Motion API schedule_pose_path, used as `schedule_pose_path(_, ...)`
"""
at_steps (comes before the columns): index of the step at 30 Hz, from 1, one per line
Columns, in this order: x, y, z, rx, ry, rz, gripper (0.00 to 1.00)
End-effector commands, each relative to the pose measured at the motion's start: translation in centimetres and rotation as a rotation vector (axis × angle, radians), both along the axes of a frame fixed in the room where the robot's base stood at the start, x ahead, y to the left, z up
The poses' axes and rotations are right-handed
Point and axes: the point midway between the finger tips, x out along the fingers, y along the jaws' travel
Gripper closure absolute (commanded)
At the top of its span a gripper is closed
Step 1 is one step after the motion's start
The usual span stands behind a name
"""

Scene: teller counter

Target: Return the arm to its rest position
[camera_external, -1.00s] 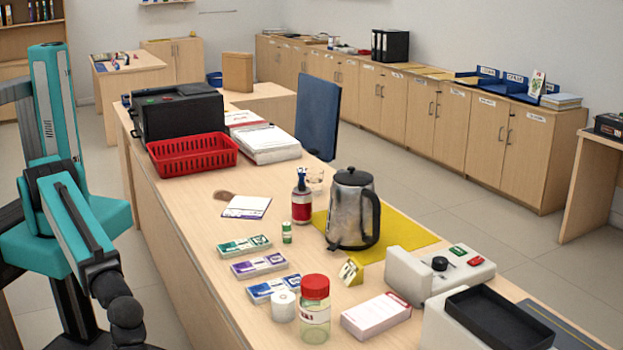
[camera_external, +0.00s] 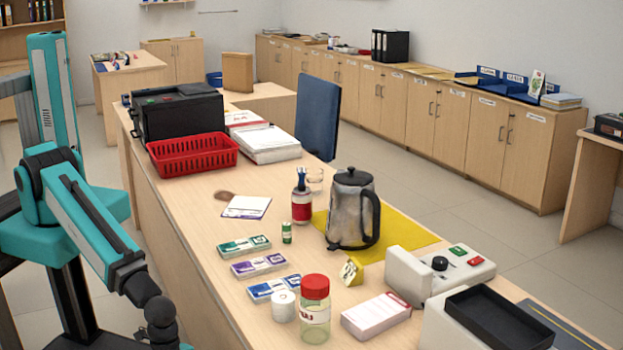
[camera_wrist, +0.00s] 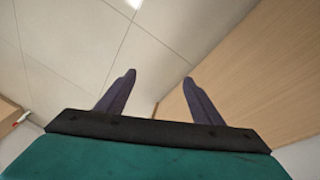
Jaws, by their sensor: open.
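My gripper shows in the wrist view (camera_wrist: 158,85) with its two dark fingers spread apart and nothing between them. Beyond the fingers that view shows pale floor tiles and a wooden panel, with no object close to the jaws. In the external view my teal arm (camera_external: 85,225) hangs on the left, beside the front of the teller counter (camera_external: 185,250). The arm slopes down to the right and its black wrist is near the bottom edge. The gripper fingers are out of that picture. The arm appears clear of the things on the counter.
On the counter stand banknote bundles (camera_external: 258,264), a red-lidded jar (camera_external: 315,310), a paper roll (camera_external: 283,306), a steel kettle (camera_external: 350,208) and a red basket (camera_external: 193,152). The counter's front edge is close to my arm.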

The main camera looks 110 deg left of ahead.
Motion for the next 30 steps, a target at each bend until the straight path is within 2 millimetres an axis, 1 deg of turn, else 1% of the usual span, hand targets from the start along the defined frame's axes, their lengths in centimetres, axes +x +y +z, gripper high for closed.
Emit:
schedule_pose_path(1, -0.4, 1.0, -0.3, 0.011, 0.020, 0.011, 0.40)
schedule_pose_path(3, -1.2, 2.2, -1.0, 0.028, 0.049, 0.024, 0.40)
schedule_pose_path(12, -4.5, 7.4, -3.3, 0.096, 0.167, 0.077, 0.40)
schedule_pose_path(23, -9.4, 12.9, -5.4, 0.168, 0.317, 0.143, 0.40)
schedule_pose_path(30, -13.1, 16.2, -6.3, 0.211, 0.419, 0.185, 0.40)
